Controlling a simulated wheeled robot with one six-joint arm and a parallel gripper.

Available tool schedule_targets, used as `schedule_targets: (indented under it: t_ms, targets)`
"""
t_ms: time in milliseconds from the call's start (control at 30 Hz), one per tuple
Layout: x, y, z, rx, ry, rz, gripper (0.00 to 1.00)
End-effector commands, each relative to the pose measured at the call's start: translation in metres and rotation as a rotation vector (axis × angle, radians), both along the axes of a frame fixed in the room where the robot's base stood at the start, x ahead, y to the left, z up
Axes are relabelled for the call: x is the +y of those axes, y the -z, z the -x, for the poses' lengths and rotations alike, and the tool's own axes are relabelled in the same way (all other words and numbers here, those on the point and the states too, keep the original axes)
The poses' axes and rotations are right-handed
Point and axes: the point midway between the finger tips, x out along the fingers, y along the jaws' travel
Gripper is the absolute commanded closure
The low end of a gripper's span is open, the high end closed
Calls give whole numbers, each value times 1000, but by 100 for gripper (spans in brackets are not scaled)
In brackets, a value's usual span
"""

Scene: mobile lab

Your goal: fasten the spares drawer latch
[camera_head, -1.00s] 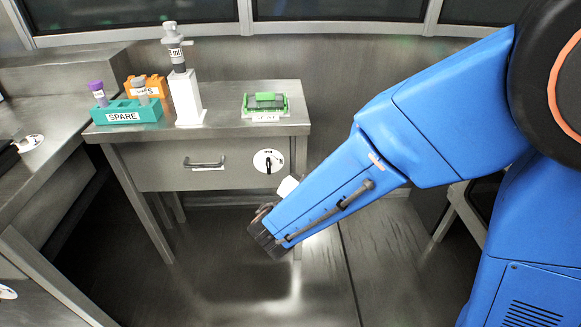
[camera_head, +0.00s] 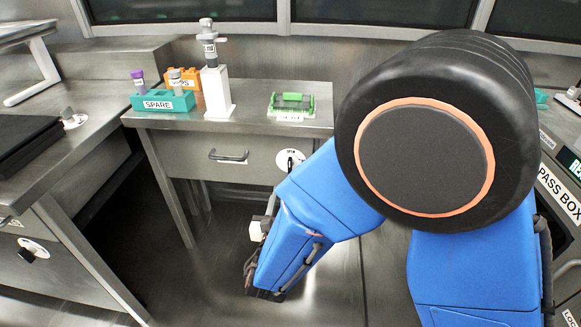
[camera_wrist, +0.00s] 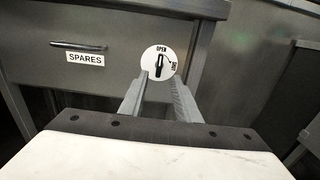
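The spares drawer (camera_head: 190,155) is flush in the front of a steel table. It has a bar handle (camera_wrist: 78,46) and a SPARES label in the wrist view. Its latch is a white round plate (camera_head: 289,159) right of the handle, partly behind my arm in the head view. In the wrist view the latch's black knob (camera_wrist: 159,65) stands upright, towards the word OPEN; a second word at right is too small to read. My gripper (camera_wrist: 158,88) is open and empty, its fingers pointing at the latch, which appears between and beyond the tips. Contact cannot be told.
On the tabletop stand a teal SPARE rack (camera_head: 163,102), an orange rack (camera_head: 184,74), a white stand (camera_head: 217,95) with a pipette-like tool, and a green tray (camera_head: 293,102). A side bench (camera_head: 60,160) is at left, a pass box (camera_head: 565,190) at right. The floor before the drawer is clear.

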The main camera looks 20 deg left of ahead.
Motion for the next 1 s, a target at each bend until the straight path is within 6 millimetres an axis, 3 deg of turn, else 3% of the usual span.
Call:
schedule_targets:
  t_ms: [600, 800, 1000]
  targets:
    - [24, 0, -105, 0, 3, 0, 70]
    - [29, 0, -124, 0, 3, 0, 70]
    - [31, -1, -131, 0, 2, 0, 70]
